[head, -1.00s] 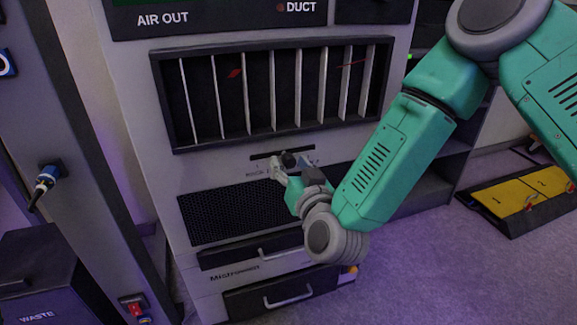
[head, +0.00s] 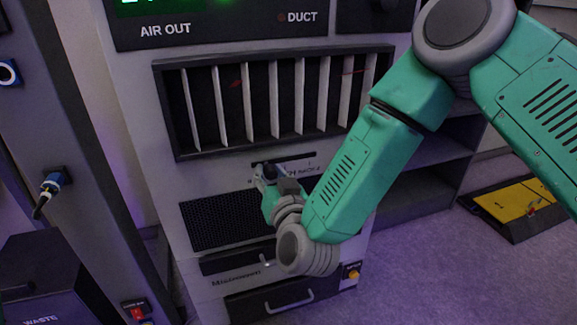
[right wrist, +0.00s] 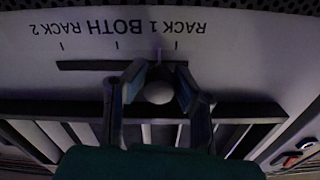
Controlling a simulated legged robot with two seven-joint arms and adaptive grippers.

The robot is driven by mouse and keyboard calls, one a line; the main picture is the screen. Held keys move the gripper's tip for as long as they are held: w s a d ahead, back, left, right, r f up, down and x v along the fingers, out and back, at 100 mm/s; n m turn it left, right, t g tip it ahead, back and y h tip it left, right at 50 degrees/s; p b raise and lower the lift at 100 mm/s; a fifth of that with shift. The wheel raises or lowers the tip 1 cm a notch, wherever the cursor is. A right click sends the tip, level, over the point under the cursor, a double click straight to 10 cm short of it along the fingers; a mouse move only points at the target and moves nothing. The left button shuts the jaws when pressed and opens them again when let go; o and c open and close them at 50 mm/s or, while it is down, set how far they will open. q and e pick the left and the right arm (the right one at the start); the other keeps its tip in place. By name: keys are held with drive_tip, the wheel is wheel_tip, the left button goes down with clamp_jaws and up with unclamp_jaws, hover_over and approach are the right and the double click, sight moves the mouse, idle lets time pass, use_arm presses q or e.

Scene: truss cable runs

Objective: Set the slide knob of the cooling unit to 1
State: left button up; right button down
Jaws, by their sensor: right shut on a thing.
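The cooling unit (head: 175,190) is the tall grey cabinet in the head view, with an AIR OUT grille on its front. Its slide slot (right wrist: 85,65) runs below the grille, with upside-down RACK 1, BOTH and RACK 2 labels in the right wrist view. The round slide knob (right wrist: 158,93) stands between the BOTH and RACK 1 marks, closer to RACK 1. My right gripper (right wrist: 160,82) is shut on the knob, one finger on each side. In the head view, my right gripper (head: 268,174) partly covers the slot and labels. My left gripper is not in view.
An open shelf (head: 425,170) stands right of the unit. A yellow-topped floor item (head: 510,203) lies farther right. The floor between is clear.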

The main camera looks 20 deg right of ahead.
drive_tip(key=shift+s+a, duration=0.15)
drive_tip(key=shift+a, duration=1.05)
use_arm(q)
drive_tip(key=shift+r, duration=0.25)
use_arm(e)
drive_tip(key=shift+d, duration=0.1)
drive_tip(key=shift+f, duration=0.1)
drive_tip(key=c, duration=1.3)
unclamp_jaws()
drive_tip(key=shift+d, duration=0.1)
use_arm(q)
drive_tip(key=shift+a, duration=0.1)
use_arm(e)
drive_tip(key=shift+a, duration=0.2)
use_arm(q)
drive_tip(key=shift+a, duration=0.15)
use_arm(e)
drive_tip(key=shift+a, duration=0.1)
drive_tip(key=s, duration=1.2)
drive_tip(key=shift+d, duration=0.25)
